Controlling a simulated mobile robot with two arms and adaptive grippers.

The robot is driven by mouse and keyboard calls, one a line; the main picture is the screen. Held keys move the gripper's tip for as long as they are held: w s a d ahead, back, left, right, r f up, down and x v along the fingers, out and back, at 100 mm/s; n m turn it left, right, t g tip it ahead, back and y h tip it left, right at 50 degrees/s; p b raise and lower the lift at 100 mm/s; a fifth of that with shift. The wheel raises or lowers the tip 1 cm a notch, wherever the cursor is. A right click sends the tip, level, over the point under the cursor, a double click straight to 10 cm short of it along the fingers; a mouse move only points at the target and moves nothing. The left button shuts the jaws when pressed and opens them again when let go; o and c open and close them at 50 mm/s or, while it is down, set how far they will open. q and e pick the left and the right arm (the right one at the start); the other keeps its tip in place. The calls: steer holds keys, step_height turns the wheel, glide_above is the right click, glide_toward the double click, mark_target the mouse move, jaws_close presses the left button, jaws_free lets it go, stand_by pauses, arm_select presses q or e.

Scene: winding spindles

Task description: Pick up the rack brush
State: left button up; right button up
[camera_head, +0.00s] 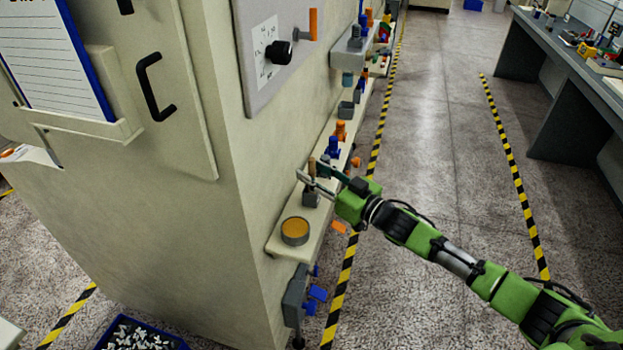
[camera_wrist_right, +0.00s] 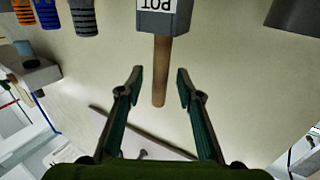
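The rack brush shows as a brown wooden handle (camera_head: 312,167) standing up from a small grey pot (camera_head: 311,198) on the ledge of the beige machine. In the right wrist view the handle (camera_wrist_right: 160,72) hangs from the grey pot (camera_wrist_right: 163,20), which bears a label, as that picture is upside down. The brush's lower part is hidden in the pot. My right gripper (camera_head: 318,178) is at the handle; in its wrist view (camera_wrist_right: 160,84) the fingers are open, one on each side of the handle, with gaps visible. My left gripper is out of view.
A round tin (camera_head: 295,231) with an orange-brown top stands on the ledge (camera_head: 275,245). Blue and orange spindle parts (camera_head: 340,131) stand farther along. A blue bin of metal pieces (camera_head: 140,337) is on the floor. The aisle (camera_head: 440,130) is clear; a workbench (camera_head: 570,60) stands right.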

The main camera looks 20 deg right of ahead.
steer(key=shift+w+a, duration=0.25)
steer(key=shift+w, duration=0.2)
steer(key=shift+f, duration=0.1)
jaws_close()
